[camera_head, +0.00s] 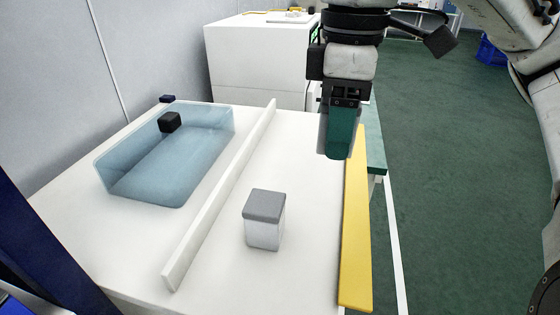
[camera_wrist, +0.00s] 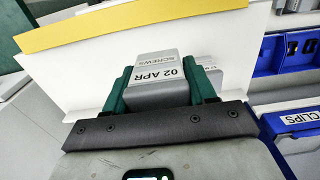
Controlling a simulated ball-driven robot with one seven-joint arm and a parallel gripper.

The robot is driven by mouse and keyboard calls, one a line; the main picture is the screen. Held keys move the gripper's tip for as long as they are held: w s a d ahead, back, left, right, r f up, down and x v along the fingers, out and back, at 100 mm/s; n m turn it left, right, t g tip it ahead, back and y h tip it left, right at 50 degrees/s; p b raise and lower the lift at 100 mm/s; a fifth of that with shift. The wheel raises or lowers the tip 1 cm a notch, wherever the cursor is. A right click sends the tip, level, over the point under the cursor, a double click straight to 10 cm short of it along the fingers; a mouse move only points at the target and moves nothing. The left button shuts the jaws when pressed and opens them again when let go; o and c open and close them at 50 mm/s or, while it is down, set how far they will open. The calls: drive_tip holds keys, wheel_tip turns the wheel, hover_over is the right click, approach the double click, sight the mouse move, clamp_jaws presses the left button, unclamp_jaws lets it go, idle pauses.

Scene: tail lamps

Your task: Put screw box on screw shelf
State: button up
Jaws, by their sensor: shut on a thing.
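My gripper (camera_head: 338,135) hangs over the right side of the white surface (camera_head: 215,270), near its yellow edge strip (camera_head: 355,220). In the wrist view, my gripper (camera_wrist: 160,88) is shut on a grey screw box (camera_wrist: 160,75) labelled "02 APR SCREWS", held between the green fingers. The held box is hidden behind the fingers in the head view. No label marks this surface as the screw shelf.
A white divider bar (camera_head: 225,190) runs along the surface. Left of it stands a clear blue tray (camera_head: 145,190) with a black block (camera_head: 170,122). The wrist view shows blue bins (camera_wrist: 265,90) and a "CLIPS" label (camera_wrist: 298,118). White surface around the grey-lidded box is clear.

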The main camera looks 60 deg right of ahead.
drive_tip(key=w+d+f, duration=0.2)
drive_tip(key=w+f, duration=0.1)
drive_tip(key=w, duration=0.3)
hover_over(287, 176)
drive_tip(key=f, duration=0.4)
drive_tip(key=shift+s+a+f, duration=0.1)
drive_tip(key=shift+s+a, duration=0.1)
drive_tip(key=shift+s, duration=0.2)
drive_tip(key=f, duration=0.3)
drive_tip(key=shift+w+d+f, duration=0.15)
drive_tip(key=shift+w+f, duration=0.05)
drive_tip(key=shift+w, duration=0.2)
drive_tip(key=shift+f, duration=0.4)
drive_tip(key=shift+b, duration=0.3)
drive_tip(key=shift+f, duration=0.2)
drive_tip(key=o, duration=1.1)
